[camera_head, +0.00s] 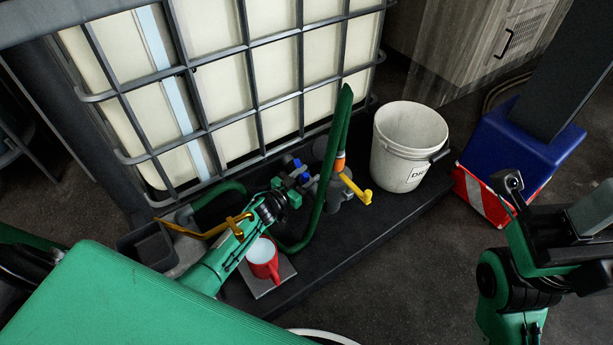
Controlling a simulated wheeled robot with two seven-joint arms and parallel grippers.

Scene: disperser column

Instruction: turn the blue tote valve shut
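The tote (225,85) is a pale tank in a grey cage. Its blue valve handle (297,166) shows small near the cage's lower edge, partly hidden by my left gripper and fittings. My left gripper (291,183) reaches up from the lower left and is right at the blue handle. I cannot tell whether it touches the handle or how far its fingers are apart. My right gripper (508,184) is at the right, well away from the valve, its fingers not clear.
A red mug (265,268) stands on a grey plate (284,277) beside my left forearm. A green hose (325,190), a yellow lever (357,190) and a white bucket (405,150) are right of the valve. A blue base (520,150) stands farther right.

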